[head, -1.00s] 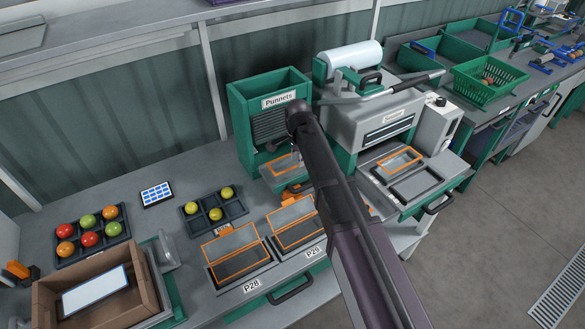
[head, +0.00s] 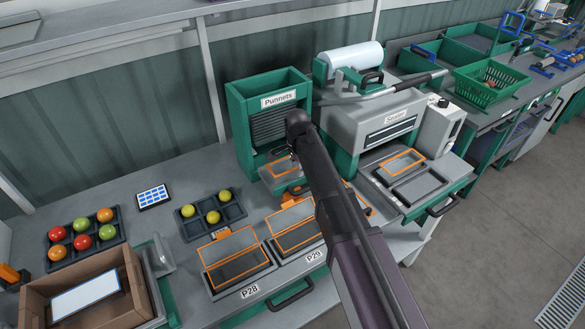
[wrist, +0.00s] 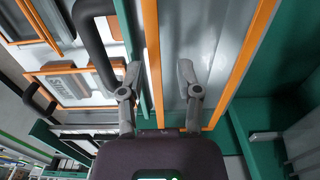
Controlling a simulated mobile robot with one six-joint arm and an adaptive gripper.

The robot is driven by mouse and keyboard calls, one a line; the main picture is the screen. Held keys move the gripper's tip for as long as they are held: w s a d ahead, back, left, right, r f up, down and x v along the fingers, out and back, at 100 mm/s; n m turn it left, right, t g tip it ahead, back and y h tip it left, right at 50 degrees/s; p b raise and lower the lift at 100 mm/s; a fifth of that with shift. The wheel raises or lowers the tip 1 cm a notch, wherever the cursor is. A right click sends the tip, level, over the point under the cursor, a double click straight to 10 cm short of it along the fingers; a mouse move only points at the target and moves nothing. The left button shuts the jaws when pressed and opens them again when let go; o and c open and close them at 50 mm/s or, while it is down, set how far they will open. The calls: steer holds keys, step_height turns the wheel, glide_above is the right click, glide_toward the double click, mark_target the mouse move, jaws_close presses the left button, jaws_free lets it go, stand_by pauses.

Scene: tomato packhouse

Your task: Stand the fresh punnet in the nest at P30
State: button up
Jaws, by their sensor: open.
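The fresh punnet, a clear grey tray with an orange rim, sits at the mouth of the green Punnets dispenser (head: 268,92), where it shows low at the front (head: 284,166). In the wrist view an orange-rimmed punnet (wrist: 215,45) lies beyond my gripper (wrist: 160,75). My gripper is open and empty: one finger appears outside the left rim, the other over the punnet's inside. Whether they touch it I cannot tell. In the head view my arm hides most of the gripper. Nests labelled P28 (head: 250,292) and P29 (head: 314,256) hold orange-rimmed punnets. My arm covers the bench to their right; no P30 label shows.
The sealer (head: 395,118) stands right of the dispenser, with an orange-rimmed frame at its front. A black handle (wrist: 95,45) lies close left of my gripper.

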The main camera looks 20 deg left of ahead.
jaws_close()
steer(key=shift+r, duration=0.15)
stand_by(0.4)
step_height(320, 180, up, 4)
steer(key=p, duration=0.4)
steer(key=s+d+p, duration=0.1)
steer(key=s+d, duration=0.2)
steer(key=s, duration=1.2)
steer(key=shift+s+d+r, duration=0.3)
steer(key=shift+d+r, duration=0.05)
